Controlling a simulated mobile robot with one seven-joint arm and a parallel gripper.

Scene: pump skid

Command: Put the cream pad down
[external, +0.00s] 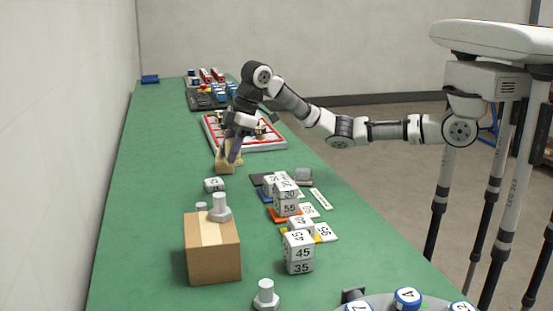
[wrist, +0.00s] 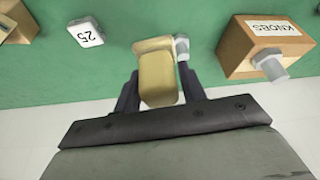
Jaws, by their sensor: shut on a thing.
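The cream pad (wrist: 158,82) sits between the two dark fingers of my gripper (wrist: 160,92) in the wrist view. My gripper is shut on it. In the external view my gripper (external: 234,157) points down over the left part of the green table, in front of a wooden block. There I cannot clearly tell the pad from the wood behind it. In the wrist view green tabletop shows beyond the pad; I cannot tell how far the pad is above it.
A white "25" block (wrist: 86,32) lies left of the pad in the wrist view. A grey knob (wrist: 181,48) shows right beside the pad. Farther right is a wooden block labelled KNOBS (wrist: 236,52). Stacked numbered cubes (external: 298,252) stand nearer the external camera.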

